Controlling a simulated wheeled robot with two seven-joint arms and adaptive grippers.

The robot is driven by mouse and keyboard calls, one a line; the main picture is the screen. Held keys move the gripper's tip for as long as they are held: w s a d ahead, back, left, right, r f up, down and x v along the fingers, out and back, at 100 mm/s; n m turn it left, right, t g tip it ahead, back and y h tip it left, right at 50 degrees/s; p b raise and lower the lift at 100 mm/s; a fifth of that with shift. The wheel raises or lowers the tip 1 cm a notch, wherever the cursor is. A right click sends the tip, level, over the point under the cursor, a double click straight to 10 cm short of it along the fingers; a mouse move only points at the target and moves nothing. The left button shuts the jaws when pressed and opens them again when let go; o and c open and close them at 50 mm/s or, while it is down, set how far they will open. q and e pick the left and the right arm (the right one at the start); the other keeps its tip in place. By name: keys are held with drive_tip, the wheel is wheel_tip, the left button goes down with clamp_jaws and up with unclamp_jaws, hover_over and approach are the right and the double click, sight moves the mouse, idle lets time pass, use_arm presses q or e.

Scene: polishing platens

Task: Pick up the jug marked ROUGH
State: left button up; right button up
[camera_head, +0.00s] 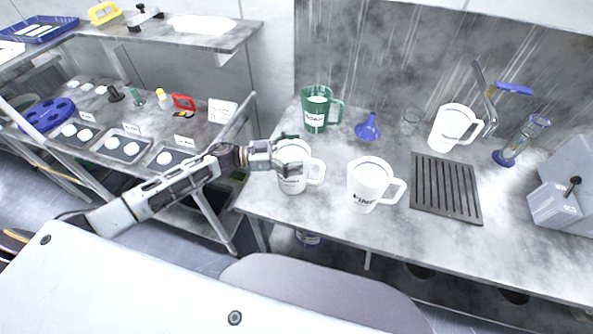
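Three white jugs and a green jug (314,121) stand upright on the grey bench. The left white jug (293,184) has small dark lettering that I cannot read for certain. The middle white jug (366,185) has larger dark lettering that looks like FINE. The third white jug (451,127) stands at the back by the tap. The green jug has a white label too small to read. My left gripper (287,163) is at the left white jug, in front of its upper part and hiding some of it. I cannot tell whether its fingers touch the jug. My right gripper is out of view.
A blue funnel (368,128) and a clear beaker (410,121) stand behind the jugs. A dark drain grate (446,188) lies to the right, with a measuring cylinder (521,141) and grey box (560,200) beyond. Free bench lies in front of the jugs.

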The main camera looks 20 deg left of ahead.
use_arm(q)
drive_tip(key=c, duration=0.4)
drive_tip(key=shift+r, duration=0.15)
wheel_tip(320, 180, up, 10)
drive_tip(key=shift+b, duration=0.3)
idle(0.7)
